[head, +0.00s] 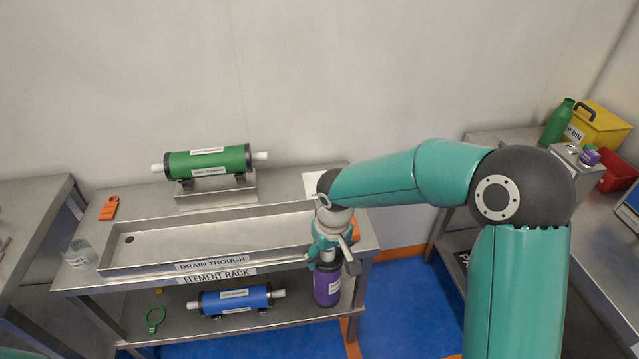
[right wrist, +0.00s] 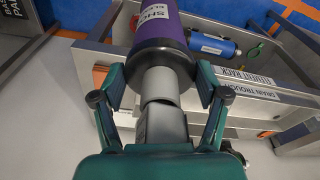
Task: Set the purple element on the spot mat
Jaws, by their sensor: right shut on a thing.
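The purple element (head: 327,287) hangs upright below my right gripper (head: 328,250), at the right front corner of the steel bench. My right gripper is shut on the pale stub at its top end. In the right wrist view the purple element (right wrist: 160,28) points away from the gripper (right wrist: 162,92), its dark end cap and white label showing. I cannot tell whether its lower end touches anything. A pale flat sheet (head: 312,184) lies at the bench's right end, partly behind my arm; I cannot tell whether it is the spot mat. My left gripper is not in view.
A green element (head: 208,162) lies on a raised stand behind the drain trough (head: 210,240). A blue element (head: 235,300) lies on the lower rack. A glass beaker (head: 80,254) and orange clip (head: 109,208) sit left. The right bench holds a yellow bin (head: 598,128).

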